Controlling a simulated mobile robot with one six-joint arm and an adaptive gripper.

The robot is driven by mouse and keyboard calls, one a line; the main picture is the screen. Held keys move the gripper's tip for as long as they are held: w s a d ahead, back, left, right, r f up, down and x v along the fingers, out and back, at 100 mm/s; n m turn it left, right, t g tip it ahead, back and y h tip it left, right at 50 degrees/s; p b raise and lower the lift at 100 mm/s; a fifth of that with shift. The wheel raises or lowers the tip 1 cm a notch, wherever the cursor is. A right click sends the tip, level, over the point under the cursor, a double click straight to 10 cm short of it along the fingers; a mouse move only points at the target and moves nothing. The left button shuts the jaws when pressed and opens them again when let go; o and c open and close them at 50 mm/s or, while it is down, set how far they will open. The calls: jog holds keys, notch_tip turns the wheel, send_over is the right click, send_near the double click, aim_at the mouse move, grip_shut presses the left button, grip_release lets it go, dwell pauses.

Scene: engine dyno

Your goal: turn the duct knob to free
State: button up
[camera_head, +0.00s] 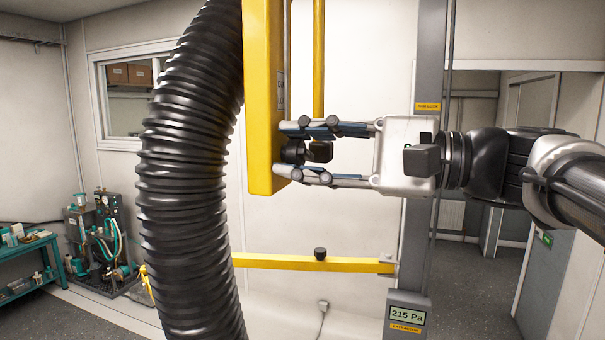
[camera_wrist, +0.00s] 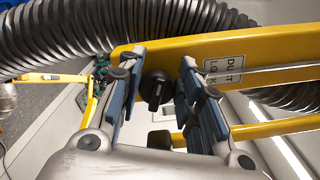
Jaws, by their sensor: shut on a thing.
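The duct knob (camera_head: 293,151) is a small black knob on the side of the yellow upright beam (camera_head: 262,90). My gripper (camera_head: 290,152) reaches in from the right, with one finger above the knob and one below. In the wrist view my gripper (camera_wrist: 157,88) has its two blue-padded fingers on either side of the black knob (camera_wrist: 156,88), which carries a raised bar. The fingers are shut on the knob, though small gaps seem to show in the wrist view. A label (camera_wrist: 222,68) beside the knob is only partly readable.
A thick black corrugated duct (camera_head: 190,170) hangs left of the yellow beam. A lower yellow bar (camera_head: 320,263) with a black knob runs to a grey post (camera_head: 430,60). A display reading 215 Pa (camera_head: 406,317) is on the post. A teal bench (camera_head: 28,262) stands far left.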

jog(key=shift+f+n+b, duration=0.2)
jog(key=shift+n+b, duration=0.75)
jog(key=shift+n, duration=0.15)
jog(key=shift+f+n+b, duration=0.15)
jog(key=shift+n+b, duration=0.8)
jog(key=shift+n, duration=0.15)
jog(key=o, duration=1)
jog(key=v, duration=1.2)
